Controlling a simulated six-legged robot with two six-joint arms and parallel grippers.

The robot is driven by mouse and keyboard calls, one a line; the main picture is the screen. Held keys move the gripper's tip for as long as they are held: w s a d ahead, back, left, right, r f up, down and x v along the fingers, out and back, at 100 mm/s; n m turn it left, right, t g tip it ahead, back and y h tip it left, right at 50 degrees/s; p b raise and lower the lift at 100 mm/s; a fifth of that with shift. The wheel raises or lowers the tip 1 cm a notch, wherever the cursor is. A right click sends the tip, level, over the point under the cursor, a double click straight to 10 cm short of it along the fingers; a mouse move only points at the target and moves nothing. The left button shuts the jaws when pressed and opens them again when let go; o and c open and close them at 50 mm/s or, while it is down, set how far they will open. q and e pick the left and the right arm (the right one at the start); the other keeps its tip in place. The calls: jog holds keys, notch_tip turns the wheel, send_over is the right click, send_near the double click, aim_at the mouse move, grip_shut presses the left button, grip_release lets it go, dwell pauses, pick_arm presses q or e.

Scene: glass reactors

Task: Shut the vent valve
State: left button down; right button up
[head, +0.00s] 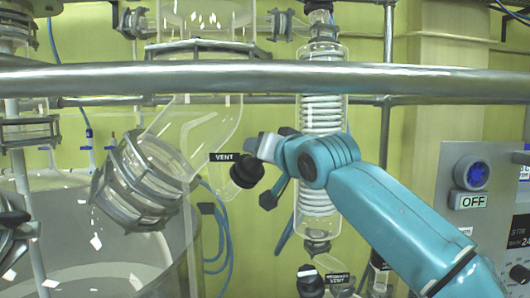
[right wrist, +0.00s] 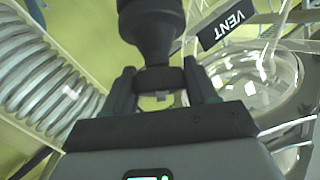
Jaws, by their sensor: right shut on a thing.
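The vent valve (head: 247,171) has a black knob and sits beside a black VENT label (head: 224,157) on the glassware, in the middle of the head view. My right gripper (head: 262,172) comes in from the right and is at the knob. In the right wrist view the vent valve's black body (right wrist: 152,30) narrows down between the two dark fingers of my right gripper (right wrist: 163,84), which is shut on it. The VENT label (right wrist: 222,30) shows to the right there. The valve's inner position cannot be told. My left gripper is not in view.
A metal rail (head: 200,77) crosses in front of the glassware. A coiled glass condenser (head: 321,112) stands behind my right arm. A clamped glass flange (head: 148,182) is left of the valve. A control panel (head: 487,200) with an OFF label stands at the right.

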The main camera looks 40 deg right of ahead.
jog(key=m+g+h, duration=0.1)
jog(key=m, duration=0.1)
jog(key=m+g+h, duration=0.1)
jog(key=m+h, duration=0.1)
jog(key=m, duration=0.1)
jog(key=shift+w+a, duration=0.1)
jog(key=shift+f+m+g+h, duration=0.1)
jog(key=shift+m+g+h, duration=0.4)
jog(key=shift+m+g, duration=0.55)
jog(key=shift+f+m, duration=0.15)
jog(key=shift+m, duration=0.2)
jog(key=o, duration=1)
jog(key=shift+c, duration=0.2)
jog(key=shift+w, duration=0.1)
jog(key=s+a+b, duration=0.5)
jog(key=s+a, duration=0.1)
jog(key=s, duration=0.5)
jog(key=shift+s+a+r+b, duration=0.15)
jog(key=shift+s+r+b, duration=0.1)
jog(key=shift+b, duration=0.1)
